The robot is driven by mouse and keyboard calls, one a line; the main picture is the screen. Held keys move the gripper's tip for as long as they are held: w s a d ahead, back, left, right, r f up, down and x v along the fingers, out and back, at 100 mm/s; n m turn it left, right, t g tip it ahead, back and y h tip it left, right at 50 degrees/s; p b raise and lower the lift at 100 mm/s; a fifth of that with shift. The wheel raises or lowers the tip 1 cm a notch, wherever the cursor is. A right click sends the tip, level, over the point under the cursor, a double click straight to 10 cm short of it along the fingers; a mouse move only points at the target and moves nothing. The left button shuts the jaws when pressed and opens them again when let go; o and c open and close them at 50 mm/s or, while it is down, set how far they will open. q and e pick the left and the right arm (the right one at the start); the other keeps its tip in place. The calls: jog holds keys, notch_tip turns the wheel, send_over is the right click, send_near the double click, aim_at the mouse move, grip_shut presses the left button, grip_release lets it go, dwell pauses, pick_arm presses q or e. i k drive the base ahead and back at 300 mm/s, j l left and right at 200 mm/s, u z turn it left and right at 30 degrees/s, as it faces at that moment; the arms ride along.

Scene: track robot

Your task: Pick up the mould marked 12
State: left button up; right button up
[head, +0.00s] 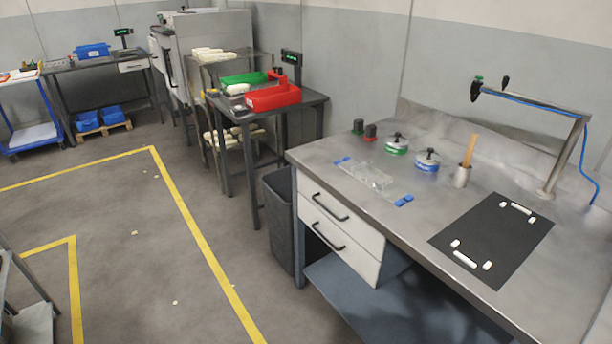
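No mark reading 12 is legible in the head view. A clear, see-through block (366,174), possibly a mould, lies on the steel workbench (420,215), with blue pieces (404,200) at its two ends. Two round metal-topped pots stand behind it, one with a green band (396,149) and one with a blue band (427,166). I cannot tell whether any of these is the mould marked 12. Neither of my grippers is in view.
A black mat (485,245) with white pieces lies on the bench at right. A cup with a wooden stick (462,177) and a bent metal stand (560,160) are behind. A dark bin (279,220) stands beside the bench. Yellow-lined floor (130,230) at left is mostly clear.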

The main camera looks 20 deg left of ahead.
aim_at(376, 178)
jog(key=u, duration=0.15)
jog(key=z, duration=0.6)
jog(key=i+j+z, duration=0.15)
jog(key=j+z, duration=1.5)
jog(key=j, duration=0.2)
